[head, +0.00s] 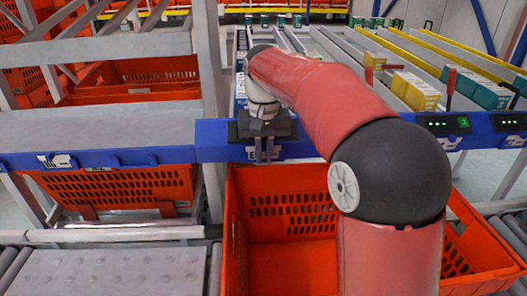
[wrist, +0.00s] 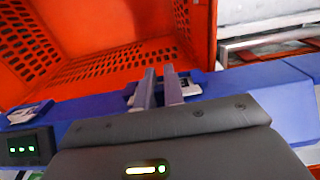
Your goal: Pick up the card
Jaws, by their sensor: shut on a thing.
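My gripper (head: 264,158) hangs at the blue rail, above the far edge of the open orange tote. In the wrist view its two fingers (wrist: 159,72) are close together, shut on the card. The card (wrist: 190,87) shows as a small pale and dark patch beside the fingers, against the blue rail. The fingers hide much of it, and I cannot tell whether it is clear of the rail. In the head view the card is too small to make out surely.
The orange tote (head: 290,252) stands in front of the rail and looks empty where seen. The blue rail (head: 110,157) carries another label holder (head: 57,160) at left and a green-lit display (head: 443,124) at right. Yellow boxes (head: 415,91) fill lanes behind. A grey post (head: 209,80) stands left of my gripper.

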